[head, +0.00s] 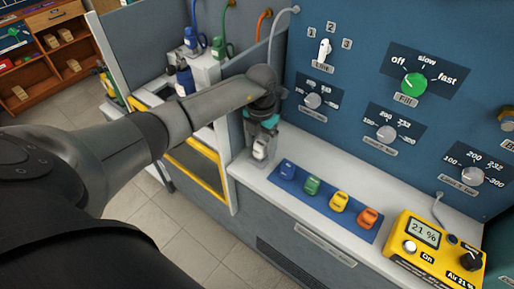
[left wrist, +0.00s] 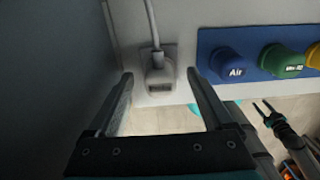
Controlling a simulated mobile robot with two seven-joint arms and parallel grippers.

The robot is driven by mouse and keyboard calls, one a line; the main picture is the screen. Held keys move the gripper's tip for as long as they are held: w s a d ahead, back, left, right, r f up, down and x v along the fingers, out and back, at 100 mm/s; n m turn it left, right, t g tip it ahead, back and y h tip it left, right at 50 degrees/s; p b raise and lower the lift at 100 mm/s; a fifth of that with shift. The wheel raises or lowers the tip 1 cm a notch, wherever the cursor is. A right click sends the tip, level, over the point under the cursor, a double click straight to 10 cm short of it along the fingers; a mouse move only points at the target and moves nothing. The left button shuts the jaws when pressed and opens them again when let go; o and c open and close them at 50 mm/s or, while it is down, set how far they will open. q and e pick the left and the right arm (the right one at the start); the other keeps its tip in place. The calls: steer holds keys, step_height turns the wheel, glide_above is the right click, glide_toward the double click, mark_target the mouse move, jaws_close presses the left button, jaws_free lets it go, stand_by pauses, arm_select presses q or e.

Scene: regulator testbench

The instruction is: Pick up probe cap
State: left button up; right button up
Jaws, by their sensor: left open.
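A small pale grey cap-like piece, which I take for the probe cap (head: 260,148), stands at the left end of the light counter in the head view. In the left wrist view this cap (left wrist: 160,76) has a grey cable rising from its back and a dark slot in its front. My left gripper (head: 262,140) is over it, partly hiding it. In the left wrist view the fingers of my left gripper (left wrist: 159,82) are spread, one on each side of the cap, with gaps showing. A small dark two-pronged shape at the lower right may be my right gripper (left wrist: 264,108).
Blue (head: 287,169), green (head: 312,185), yellow (head: 339,201) and orange (head: 367,217) caps sit on a blue mat (head: 298,189) right of the gripper. A yellow meter (head: 432,248) stands farther right. A blue knob panel (head: 350,75) rises behind; a grey partition (head: 228,150) is at left.

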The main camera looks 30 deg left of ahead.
arm_select(q)
jaws_close()
stand_by(0.6)
